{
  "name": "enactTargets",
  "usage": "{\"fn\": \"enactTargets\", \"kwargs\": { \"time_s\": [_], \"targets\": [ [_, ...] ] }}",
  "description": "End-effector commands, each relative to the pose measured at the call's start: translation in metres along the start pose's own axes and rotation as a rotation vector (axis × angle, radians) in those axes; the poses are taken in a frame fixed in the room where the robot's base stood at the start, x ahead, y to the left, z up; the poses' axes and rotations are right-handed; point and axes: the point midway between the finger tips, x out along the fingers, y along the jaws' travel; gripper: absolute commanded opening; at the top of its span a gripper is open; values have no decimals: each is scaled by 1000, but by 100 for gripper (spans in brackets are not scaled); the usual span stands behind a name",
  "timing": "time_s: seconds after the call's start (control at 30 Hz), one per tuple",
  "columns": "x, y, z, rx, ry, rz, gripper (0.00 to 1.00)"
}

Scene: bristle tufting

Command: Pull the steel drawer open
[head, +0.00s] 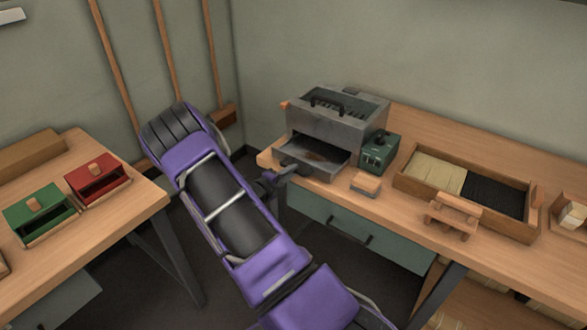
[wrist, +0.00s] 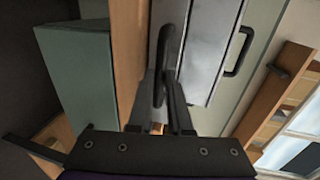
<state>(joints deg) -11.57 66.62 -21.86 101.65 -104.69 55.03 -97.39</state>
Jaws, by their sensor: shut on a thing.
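The steel drawer (head: 308,166) belongs to a grey steel box (head: 338,118) on the right bench. My gripper (head: 279,176) is at the drawer's front left. In the wrist view, my gripper (wrist: 164,84) has its two fingers on either side of the dark drawer handle (wrist: 165,50) and is shut on it. A steel face (wrist: 207,45) lies right beside the handle. My fingertips are small and partly hidden in the head view.
A green control box (head: 378,152) and a small wooden block (head: 366,184) stand right of the drawer. A wooden tray (head: 405,186) with pale and black bristles lies farther right. A green under-bench drawer (head: 320,223) is below. The left table (head: 120,215) holds green and red boxes.

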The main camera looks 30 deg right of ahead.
Motion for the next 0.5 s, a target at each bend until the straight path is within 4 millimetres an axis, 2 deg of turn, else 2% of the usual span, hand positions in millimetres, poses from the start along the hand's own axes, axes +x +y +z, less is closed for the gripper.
{"fn": "enactTargets", "kwargs": {
  "time_s": [0.07,0.1,0.13,0.5],
  "targets": [
    [0,0,0,0,-1,1,0],
    [0,0,0,0,-1,1,24],
    [0,0,0,0,-1,1,30],
    [-4,0,1,0,-1,1,30]
  ]
}}
